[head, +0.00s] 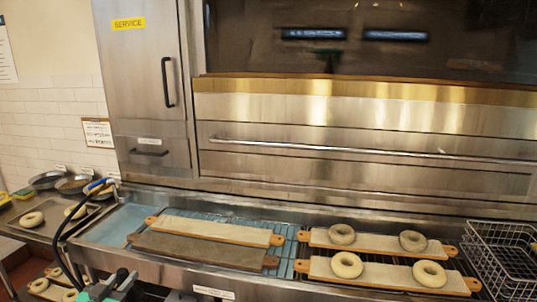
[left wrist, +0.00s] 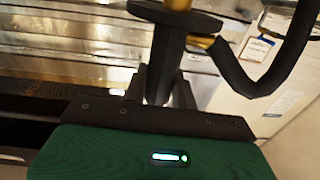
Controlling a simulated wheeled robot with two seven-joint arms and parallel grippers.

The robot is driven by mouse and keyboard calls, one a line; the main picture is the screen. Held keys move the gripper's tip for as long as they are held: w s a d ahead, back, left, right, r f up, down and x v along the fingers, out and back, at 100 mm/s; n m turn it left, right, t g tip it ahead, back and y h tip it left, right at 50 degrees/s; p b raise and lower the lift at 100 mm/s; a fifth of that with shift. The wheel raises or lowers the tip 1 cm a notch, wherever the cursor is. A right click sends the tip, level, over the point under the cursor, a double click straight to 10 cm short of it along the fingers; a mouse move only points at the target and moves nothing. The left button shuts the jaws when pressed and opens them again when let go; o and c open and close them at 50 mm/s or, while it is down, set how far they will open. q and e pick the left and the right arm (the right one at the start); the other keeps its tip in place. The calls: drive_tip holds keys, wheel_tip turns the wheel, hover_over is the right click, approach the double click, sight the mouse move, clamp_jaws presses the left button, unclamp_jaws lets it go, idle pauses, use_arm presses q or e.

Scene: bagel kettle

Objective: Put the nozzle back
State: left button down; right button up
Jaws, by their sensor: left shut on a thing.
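My left gripper (head: 108,284) is low at the left of the head view, in front of the counter's front edge. In the left wrist view its dark fingers (left wrist: 160,88) are shut on the nozzle (left wrist: 172,14), a black piece with a wide round flange. A brass fitting (left wrist: 201,42) joins it to a thick black hose (left wrist: 268,76). The nozzle's far end is cut off in the wrist view. My right gripper is not in view.
Two bagel boards (head: 225,231) lie empty on the blue-grey wire rack. Two more boards (head: 385,273) at the right carry bagels. A wire basket (head: 503,262) stands far right. Pans (head: 73,184) stand at the left. A steel oven (head: 330,120) fills the back.

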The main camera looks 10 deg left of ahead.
use_arm(q)
drive_tip(key=s+d+f, duration=0.1)
drive_tip(key=s+d, duration=0.2)
drive_tip(key=d, duration=0.5)
drive_tip(key=s+d+f, duration=0.2)
drive_tip(key=s+d, duration=0.1)
drive_tip(key=d, duration=0.6)
drive_tip(key=s+d+f, duration=0.1)
drive_tip(key=s+d, duration=0.2)
drive_tip(key=d, duration=0.5)
drive_tip(key=shift+s+d+f, duration=0.25)
drive_tip(key=shift+s+d, duration=0.1)
